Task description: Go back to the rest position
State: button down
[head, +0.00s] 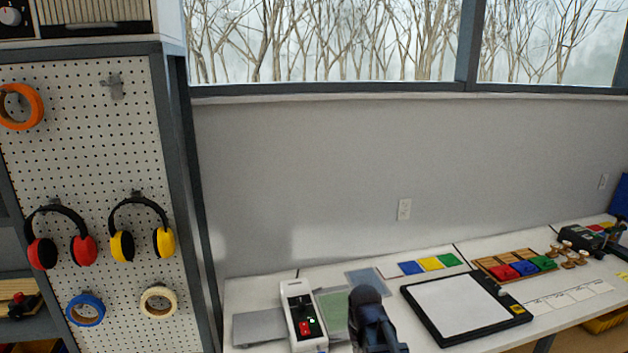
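A dark, rounded part of my own arm (370,318) rises from the bottom edge in the head view, in front of the white worktable (262,290). It covers part of a green mat behind it. My gripper cannot be made out in this view, so I cannot see its fingers or whether it holds anything.
A white device with a green light (302,314) stands left of my arm. A black-framed white panel (463,306) lies to the right. Coloured tiles (432,264) and a wooden tray (513,265) lie behind. A pegboard (95,180) with earmuffs and tape rolls stands left.

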jog(key=s+d+m+g, duration=0.1)
jog(key=s+d, duration=0.4)
jog(key=s, duration=0.3)
jog(key=shift+s+d+f+b, duration=0.25)
jog(key=shift+f+b, duration=0.05)
jog(key=shift+f, duration=0.15)
dwell(1.6)
